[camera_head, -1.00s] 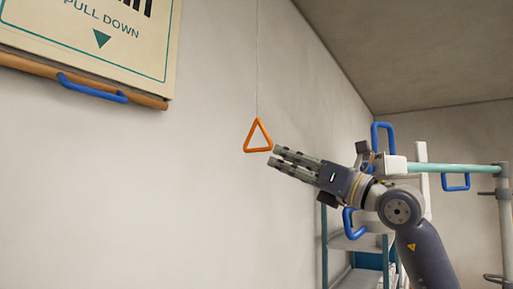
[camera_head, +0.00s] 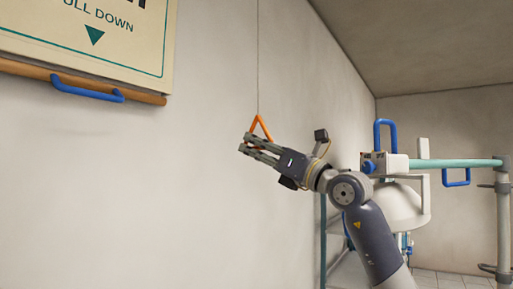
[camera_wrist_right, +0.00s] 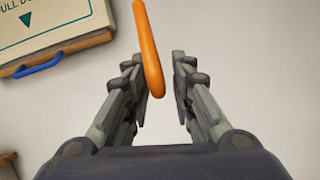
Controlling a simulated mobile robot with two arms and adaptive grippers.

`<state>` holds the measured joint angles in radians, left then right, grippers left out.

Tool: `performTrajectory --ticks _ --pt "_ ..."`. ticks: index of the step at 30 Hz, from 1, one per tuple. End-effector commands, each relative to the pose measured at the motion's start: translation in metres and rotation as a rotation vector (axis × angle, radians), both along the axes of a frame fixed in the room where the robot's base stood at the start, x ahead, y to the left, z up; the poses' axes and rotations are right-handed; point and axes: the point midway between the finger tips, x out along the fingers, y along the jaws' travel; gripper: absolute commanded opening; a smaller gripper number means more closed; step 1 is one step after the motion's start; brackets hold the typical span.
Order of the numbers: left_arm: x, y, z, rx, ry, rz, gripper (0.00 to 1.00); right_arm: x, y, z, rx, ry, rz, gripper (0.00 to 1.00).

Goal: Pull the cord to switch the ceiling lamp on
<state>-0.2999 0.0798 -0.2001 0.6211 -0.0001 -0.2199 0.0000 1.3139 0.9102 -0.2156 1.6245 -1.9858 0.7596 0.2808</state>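An orange triangular pull handle (camera_head: 262,124) hangs on a thin pale cord (camera_head: 258,60) in front of the wall. My right gripper (camera_head: 245,144) is at the handle, with its fingers over the lower part of it in the head view. In the right wrist view one orange bar of the handle (camera_wrist_right: 149,50) runs down between the two spread fingers. The right gripper (camera_wrist_right: 165,75) is open, with gaps to the bar, wider on the right. The lamp is not seen. My left gripper is out of view.
A board reading "PULL DOWN" (camera_head: 95,35) with a wooden bar and blue handle (camera_head: 87,90) hangs on the wall at the upper left. At right are a teal rail (camera_head: 455,163), blue handles and a shelf behind my right arm. The wall between is bare.

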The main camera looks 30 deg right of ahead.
Motion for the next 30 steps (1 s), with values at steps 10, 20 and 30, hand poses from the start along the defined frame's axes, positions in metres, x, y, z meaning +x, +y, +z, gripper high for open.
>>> performTrajectory --ticks 10,20,30 --pt "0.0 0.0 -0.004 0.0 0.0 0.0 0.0 0.0 -0.001 -0.005 0.003 0.002 0.001 0.0" --pt "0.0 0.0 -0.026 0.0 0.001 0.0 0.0 0.0 -0.001 -0.03 0.007 0.004 0.001 0.0" --pt "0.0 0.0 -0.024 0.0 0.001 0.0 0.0 0.001 -0.001 -0.028 0.007 0.005 0.002 0.29"
